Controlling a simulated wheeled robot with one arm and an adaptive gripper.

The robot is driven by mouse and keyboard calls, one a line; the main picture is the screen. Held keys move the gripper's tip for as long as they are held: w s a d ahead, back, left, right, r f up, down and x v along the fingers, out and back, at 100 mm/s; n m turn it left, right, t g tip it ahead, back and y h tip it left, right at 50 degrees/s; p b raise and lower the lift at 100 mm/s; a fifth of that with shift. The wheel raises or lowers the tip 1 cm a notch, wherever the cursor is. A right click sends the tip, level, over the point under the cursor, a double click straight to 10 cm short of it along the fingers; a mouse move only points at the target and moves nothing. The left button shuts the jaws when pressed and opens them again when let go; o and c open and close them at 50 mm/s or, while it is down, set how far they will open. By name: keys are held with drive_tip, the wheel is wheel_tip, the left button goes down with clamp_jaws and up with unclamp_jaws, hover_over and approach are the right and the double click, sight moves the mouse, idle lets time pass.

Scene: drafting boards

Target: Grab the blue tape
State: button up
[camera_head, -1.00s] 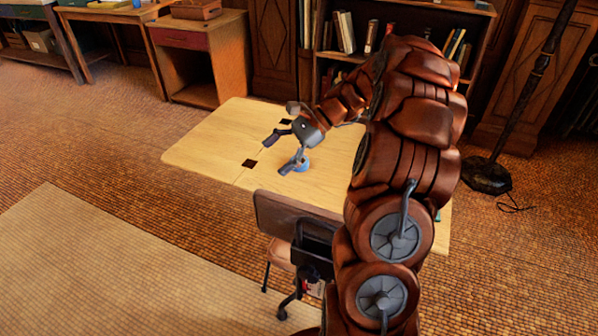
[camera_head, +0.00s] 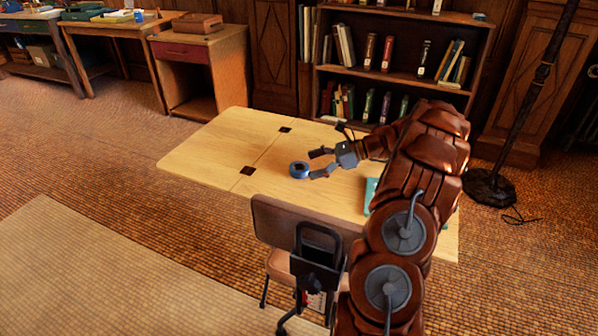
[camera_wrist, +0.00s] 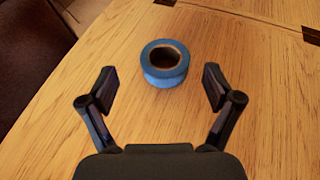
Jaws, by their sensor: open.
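The blue tape (camera_head: 299,170) is a roll lying flat on the wooden table (camera_head: 210,150), its hole facing up. In the wrist view the blue tape (camera_wrist: 165,76) sits ahead of my gripper (camera_wrist: 157,88), centred between the two fingers and just beyond their tips. My gripper (camera_head: 316,164) is open and empty, to the right of the roll in the head view, with its fingers pointing toward it. The fingers do not appear to touch the roll.
A chair (camera_head: 300,222) stands at the table's near edge. A teal item (camera_head: 371,192) lies on the table, partly behind my arm. A bookshelf (camera_head: 400,75) stands behind the table. The table's left part is clear.

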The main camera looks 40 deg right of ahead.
sight(293, 169)
drive_tip(key=shift+w+x, duration=0.25)
drive_tip(key=shift+x, duration=2)
drive_tip(key=shift+d+r, duration=0.1)
drive_tip(key=shift+c, duration=0.2)
drive_tip(key=c, duration=1.1)
drive_tip(key=shift+o, duration=0.2)
